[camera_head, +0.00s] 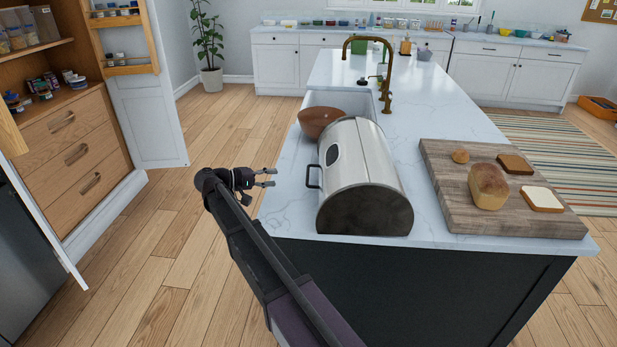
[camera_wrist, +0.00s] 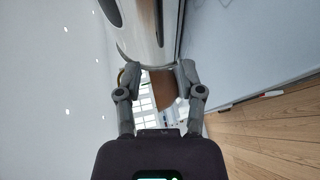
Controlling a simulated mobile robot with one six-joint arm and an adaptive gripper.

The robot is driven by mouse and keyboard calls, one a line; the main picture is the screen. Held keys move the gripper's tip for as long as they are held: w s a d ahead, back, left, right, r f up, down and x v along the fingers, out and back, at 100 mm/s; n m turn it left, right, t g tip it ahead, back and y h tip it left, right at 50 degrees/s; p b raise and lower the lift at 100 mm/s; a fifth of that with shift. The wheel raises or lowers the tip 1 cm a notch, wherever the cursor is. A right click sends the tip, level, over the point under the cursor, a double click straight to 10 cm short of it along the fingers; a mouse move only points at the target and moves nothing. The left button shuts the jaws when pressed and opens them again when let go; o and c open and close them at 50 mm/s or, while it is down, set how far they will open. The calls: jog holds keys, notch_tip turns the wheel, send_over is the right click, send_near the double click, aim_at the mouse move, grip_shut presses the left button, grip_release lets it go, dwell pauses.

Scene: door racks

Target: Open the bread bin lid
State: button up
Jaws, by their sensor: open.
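The bread bin (camera_head: 366,165) is a silver, round-topped box with dark end panels, standing on the island's left edge. Its curved lid is down, and a small oval window shows on it. A dark handle (camera_head: 313,177) sticks out from its left side. My gripper (camera_head: 271,178) is open and empty, just left of the handle and apart from it in the head view. In the wrist view the bin (camera_wrist: 146,22) is ahead at the top, and the curved handle (camera_wrist: 148,67) appears close to the fingertips of my gripper (camera_wrist: 159,72). Whether they touch cannot be told.
A brown bowl (camera_head: 318,121) sits by the sink just behind the bin. A wooden board (camera_head: 460,205) with bread pieces lies to its right. A brass faucet (camera_head: 384,75) stands farther back. Left of the island is open wooden floor, then an open cupboard (camera_head: 75,150).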

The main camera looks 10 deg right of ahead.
aim_at(308, 175)
jog(key=b+x, duration=0.2)
jog(key=x, duration=1)
jog(key=shift+d, duration=0.2)
grip_shut()
